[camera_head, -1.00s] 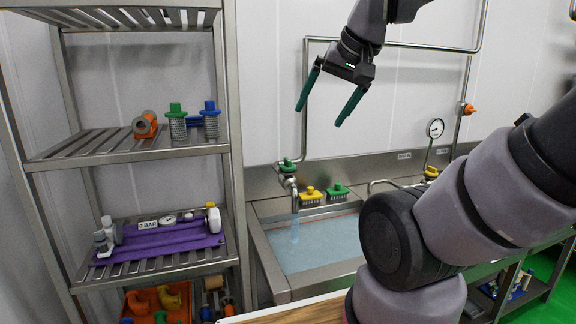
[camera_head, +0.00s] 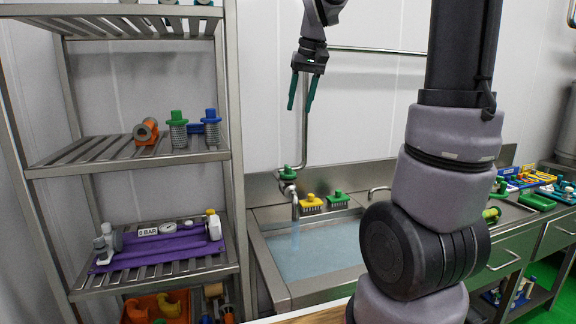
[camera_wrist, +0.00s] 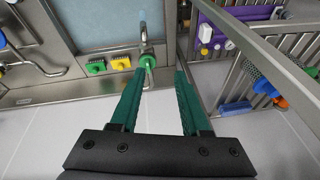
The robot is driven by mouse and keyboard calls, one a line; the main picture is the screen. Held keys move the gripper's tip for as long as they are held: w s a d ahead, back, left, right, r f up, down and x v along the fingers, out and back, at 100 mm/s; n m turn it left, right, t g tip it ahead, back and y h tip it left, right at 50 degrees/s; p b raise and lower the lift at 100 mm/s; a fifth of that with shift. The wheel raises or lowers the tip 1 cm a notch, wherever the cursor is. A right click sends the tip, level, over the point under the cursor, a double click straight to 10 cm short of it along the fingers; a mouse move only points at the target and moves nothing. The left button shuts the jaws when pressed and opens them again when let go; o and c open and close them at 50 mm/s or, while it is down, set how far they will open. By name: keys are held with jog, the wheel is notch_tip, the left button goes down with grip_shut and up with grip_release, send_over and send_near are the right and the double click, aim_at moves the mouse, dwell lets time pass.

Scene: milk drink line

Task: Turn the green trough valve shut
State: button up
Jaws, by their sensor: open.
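The green trough valve (camera_head: 288,173) sits on the pipe above the spout at the trough's back left corner. In the wrist view the green valve (camera_wrist: 148,61) lies beyond my fingertips, nearer the left finger. Water runs from the spout (camera_head: 295,210) into the trough (camera_head: 262,258). My gripper (camera_head: 301,108) is open and empty, with its teal fingers pointing down. It hangs above the valve, apart from it, in front of the vertical pipe. In the wrist view, my gripper (camera_wrist: 162,75) shows nothing held between its fingers.
A yellow brush (camera_head: 311,202) and a green brush (camera_head: 338,198) stand on the trough's back ledge, right of the valve. A metal shelf rack (camera_head: 233,130) with fittings stands to the left. A purple mat (camera_head: 135,262) lies on its lower shelf.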

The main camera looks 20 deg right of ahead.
jog(key=w+d+f+n+g, duration=0.1)
jog(key=w+f, duration=0.2)
jog(key=w, duration=0.2)
jog(key=w+f+g, duration=0.1)
jog(key=w+f, duration=0.2)
jog(key=w, duration=0.3)
jog(key=n+g+h, duration=0.1)
send_over(288, 166)
notch_tip(288, 166, down, 6)
notch_tip(288, 166, down, 11)
jog(key=shift+s+r, duration=0.1)
jog(key=shift+s, duration=0.05)
grip_shut()
